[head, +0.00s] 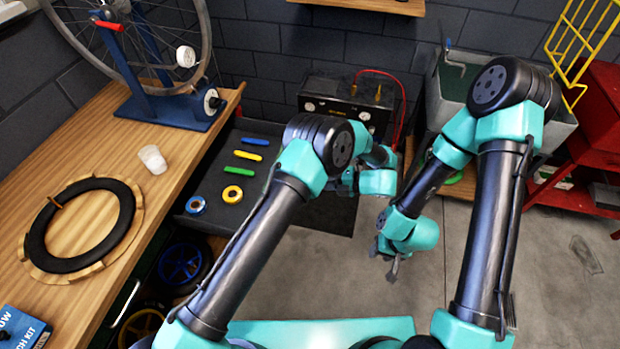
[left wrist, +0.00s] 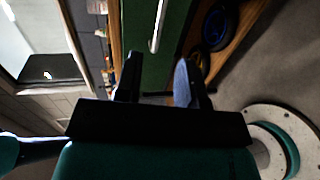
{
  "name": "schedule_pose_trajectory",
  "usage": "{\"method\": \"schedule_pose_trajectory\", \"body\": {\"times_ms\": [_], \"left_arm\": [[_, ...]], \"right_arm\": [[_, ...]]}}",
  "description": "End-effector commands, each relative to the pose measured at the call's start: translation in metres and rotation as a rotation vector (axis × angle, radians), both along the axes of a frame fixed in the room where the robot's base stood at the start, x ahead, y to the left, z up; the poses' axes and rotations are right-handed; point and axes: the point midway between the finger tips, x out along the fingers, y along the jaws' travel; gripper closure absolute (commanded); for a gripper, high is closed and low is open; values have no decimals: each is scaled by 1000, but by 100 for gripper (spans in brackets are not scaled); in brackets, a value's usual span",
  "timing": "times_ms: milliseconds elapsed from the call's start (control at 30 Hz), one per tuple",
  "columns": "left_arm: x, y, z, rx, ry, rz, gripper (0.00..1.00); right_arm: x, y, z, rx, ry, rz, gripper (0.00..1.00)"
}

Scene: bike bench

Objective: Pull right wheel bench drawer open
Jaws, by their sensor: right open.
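In the head view, the far drawer (head: 207,215) of the wooden bench (head: 90,140) at left stands pulled out. It holds tape rolls and coloured levers. A nearer green front with a handle (head: 125,303) shows lower left. In the left wrist view, a green front (left wrist: 175,45) with a pale bar handle (left wrist: 158,25) lies ahead; I cannot tell which drawer it belongs to. My left gripper (left wrist: 158,78) is open there, fingers apart, apparently empty; its fingers are hidden in the head view. My right gripper (head: 388,268) is open and empty, hanging over the floor.
A wheel truing stand (head: 170,105), a white cup (head: 152,159) and a black tyre (head: 50,235) are on the bench. Wheels (head: 180,263) sit below it. A black box (head: 350,105) with red hose, a grey tub and a red cart stand behind. Floor at right is clear.

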Motion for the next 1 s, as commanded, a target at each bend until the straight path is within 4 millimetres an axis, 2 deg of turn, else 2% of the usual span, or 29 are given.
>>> {"method": "schedule_pose_trajectory", "body": {"times_ms": [100, 200, 367, 767, 1000], "left_arm": [[-6, -22, 5, -1, -1, -2, 64], [-9, -35, 8, -1, -2, -1, 64], [-13, -47, 10, -1, 0, 0, 64], [-13, -48, 11, -1, 0, 1, 64], [-10, -36, 8, 0, 0, 2, 64]], "right_arm": [[0, 0, 0, 0, 0, 0, 57], [0, 0, 0, 0, 0, 0, 57], [0, 0, 0, 0, 0, 0, 57], [0, 0, 0, 0, 0, 0, 57], [0, 0, 0, 0, 0, 0, 57]]}}
